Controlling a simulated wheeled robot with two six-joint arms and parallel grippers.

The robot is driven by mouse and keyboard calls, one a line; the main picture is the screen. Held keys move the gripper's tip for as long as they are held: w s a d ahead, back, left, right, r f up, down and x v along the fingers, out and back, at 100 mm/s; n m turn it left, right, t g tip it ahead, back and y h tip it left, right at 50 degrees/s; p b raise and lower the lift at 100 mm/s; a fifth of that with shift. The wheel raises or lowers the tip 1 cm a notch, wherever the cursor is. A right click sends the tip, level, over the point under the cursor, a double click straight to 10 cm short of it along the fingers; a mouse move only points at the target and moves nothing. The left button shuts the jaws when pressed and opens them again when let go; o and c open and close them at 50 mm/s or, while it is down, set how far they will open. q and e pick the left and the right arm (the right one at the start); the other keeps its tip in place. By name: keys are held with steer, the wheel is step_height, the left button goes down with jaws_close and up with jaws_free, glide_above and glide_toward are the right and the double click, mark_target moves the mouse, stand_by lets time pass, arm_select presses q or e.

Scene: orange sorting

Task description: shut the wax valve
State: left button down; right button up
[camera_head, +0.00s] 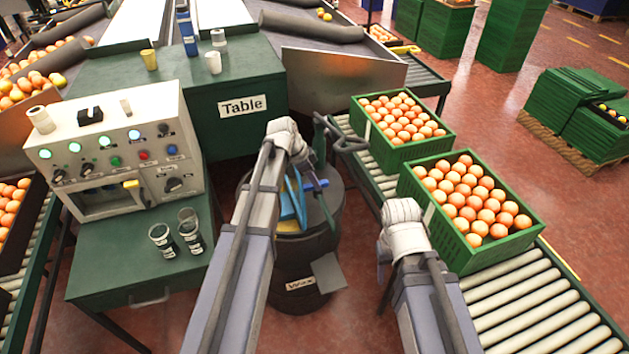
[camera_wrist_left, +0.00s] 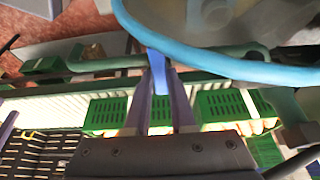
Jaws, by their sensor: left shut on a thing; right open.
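The dark wax drum (camera_head: 322,236) stands in the middle of the head view, with a "Wax" label (camera_head: 300,284) low on its side. Blue valve parts (camera_head: 290,206) show at its top, partly hidden by my left arm. My left gripper (camera_head: 308,186) is above the drum. In the left wrist view its purple fingers (camera_wrist_left: 162,72) are shut on a blue lever (camera_wrist_left: 158,78), just below a large light-blue curved rim (camera_wrist_left: 205,64). My right gripper (camera_head: 384,268) is open, right of the drum and apart from it; its fingertips are mostly hidden.
Green crates of oranges (camera_head: 442,226) stand on the roller conveyor (camera_head: 540,300) at the right. A green table (camera_head: 235,72) with cups is behind the drum. Red floor is bare between drum and conveyor.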

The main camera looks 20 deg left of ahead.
mark_target(305, 186)
stand_by(0.3)
arm_select(q)
steer(key=c, duration=0.8)
jaws_free()
steer(key=shift+o, duration=0.2)
steer(key=p+v, duration=0.7)
steer(key=v, duration=0.1)
steer(key=shift+f, duration=0.1)
steer(key=shift+w, duration=0.1)
